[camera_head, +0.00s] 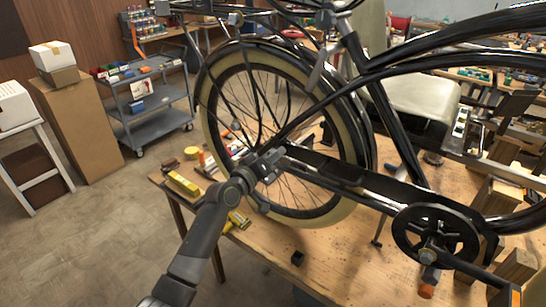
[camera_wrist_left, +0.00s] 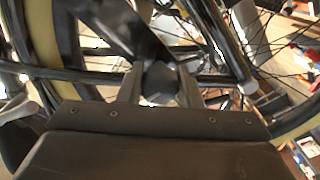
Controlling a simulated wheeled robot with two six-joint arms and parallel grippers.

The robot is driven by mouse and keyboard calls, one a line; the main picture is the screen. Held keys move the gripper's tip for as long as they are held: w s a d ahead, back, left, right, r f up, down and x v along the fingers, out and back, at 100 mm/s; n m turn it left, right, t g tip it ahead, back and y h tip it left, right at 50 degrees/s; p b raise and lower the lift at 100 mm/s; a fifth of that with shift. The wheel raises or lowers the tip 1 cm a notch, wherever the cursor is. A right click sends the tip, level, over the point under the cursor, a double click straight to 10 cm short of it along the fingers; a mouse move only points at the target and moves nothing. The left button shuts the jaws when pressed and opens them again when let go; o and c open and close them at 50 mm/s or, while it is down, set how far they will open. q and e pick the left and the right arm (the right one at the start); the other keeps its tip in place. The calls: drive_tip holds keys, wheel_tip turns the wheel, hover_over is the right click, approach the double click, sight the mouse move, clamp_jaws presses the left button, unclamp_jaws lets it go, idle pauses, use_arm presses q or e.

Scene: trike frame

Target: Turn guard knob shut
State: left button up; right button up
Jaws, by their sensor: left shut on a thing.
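The trike frame's rear wheel (camera_head: 228,82) with its cream tyre stands over the wooden workbench. A long dark guard (camera_head: 325,170) runs from beside the wheel hub toward the crank. My left gripper (camera_head: 272,163) reaches in from the left to the guard's rear end, near the hub. In the left wrist view, my left gripper (camera_wrist_left: 159,88) has its two fingers shut on either side of a dark, faceted knob (camera_wrist_left: 160,79). In the head view the knob is hidden by the gripper, and its turn angle cannot be told. My right gripper is not in view.
The workbench (camera_head: 340,262) carries a yellow block (camera_head: 184,185) and small tools left of the wheel. The crank and chainring (camera_head: 435,235) stand at the right. A grey cart (camera_head: 148,105) and cardboard box (camera_head: 80,125) stand beyond on open floor (camera_head: 110,225).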

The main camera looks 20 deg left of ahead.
use_arm(q)
drive_tip(key=o, duration=1)
drive_tip(key=shift+c, duration=0.2)
drive_tip(key=b+v, duration=0.3)
drive_tip(key=v, duration=1.4)
drive_tip(key=shift+s, duration=0.2)
drive_tip(key=shift+a, duration=0.1)
